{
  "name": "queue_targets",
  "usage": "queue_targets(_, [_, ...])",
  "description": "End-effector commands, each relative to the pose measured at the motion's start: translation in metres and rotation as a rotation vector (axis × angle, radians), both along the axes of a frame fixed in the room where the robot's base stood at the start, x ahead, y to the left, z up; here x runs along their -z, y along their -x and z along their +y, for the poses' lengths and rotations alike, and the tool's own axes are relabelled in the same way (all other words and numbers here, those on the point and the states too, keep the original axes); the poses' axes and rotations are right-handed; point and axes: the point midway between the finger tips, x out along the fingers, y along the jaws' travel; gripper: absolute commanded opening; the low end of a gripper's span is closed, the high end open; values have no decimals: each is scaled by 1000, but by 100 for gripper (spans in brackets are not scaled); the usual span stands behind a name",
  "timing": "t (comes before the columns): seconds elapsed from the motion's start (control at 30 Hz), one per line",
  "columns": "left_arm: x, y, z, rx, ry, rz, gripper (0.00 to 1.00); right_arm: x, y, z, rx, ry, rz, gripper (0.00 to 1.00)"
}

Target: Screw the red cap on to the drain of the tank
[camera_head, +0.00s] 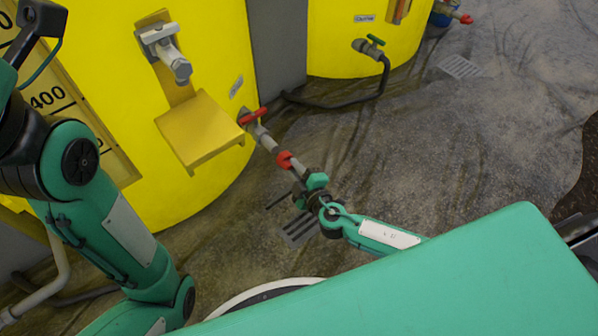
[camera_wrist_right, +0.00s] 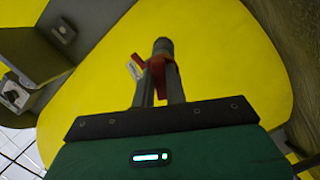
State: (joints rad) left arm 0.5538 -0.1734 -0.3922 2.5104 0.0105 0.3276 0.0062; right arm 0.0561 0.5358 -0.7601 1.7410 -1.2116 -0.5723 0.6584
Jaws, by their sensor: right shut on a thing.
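The yellow tank (camera_head: 225,90) stands at the left of the head view. Its drain (camera_head: 266,139) is a grey pipe low on the tank, with a red valve handle (camera_head: 252,117). The red cap (camera_head: 284,160) is in line with the drain's open end, touching or very close to it; I cannot tell if the threads are engaged. My right gripper (camera_head: 292,171) is shut on the cap. In the right wrist view the fingers (camera_wrist_right: 160,88) hold the cap (camera_wrist_right: 160,68), with the drain pipe (camera_wrist_right: 163,47) straight beyond. My left arm shows at left, its gripper out of view.
A yellow bracket shelf (camera_head: 200,130) juts from the tank above and left of the drain. A second yellow tank (camera_head: 345,35) has a green-handled valve (camera_head: 375,40) and a black hose (camera_head: 345,100) along the floor.

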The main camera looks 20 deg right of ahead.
Motion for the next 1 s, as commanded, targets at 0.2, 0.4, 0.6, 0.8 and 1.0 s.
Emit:
queue_targets(0.2, [-2, -1, 0, 0, -2, 1, 38, 0, -11, 5, -1, 0, 0, 0])
queue_targets(0.4, [-2, -1, 0, 0, 0, 1, 38, 0, -12, 5, -1, 0, 0, 0])
queue_targets(0.6, [-1, 0, 0, 0, 0, 1, 38, 0, -12, 5, -1, 0, 0, 0])
queue_targets(0.8, [1, 0, 0, 0, 0, 1, 38, 1, -16, 6, -1, 1, -1, 0])
queue_targets(1.0, [3, -1, 0, 0, 0, 1, 38, 1, -21, 6, -1, 0, 0, 0])
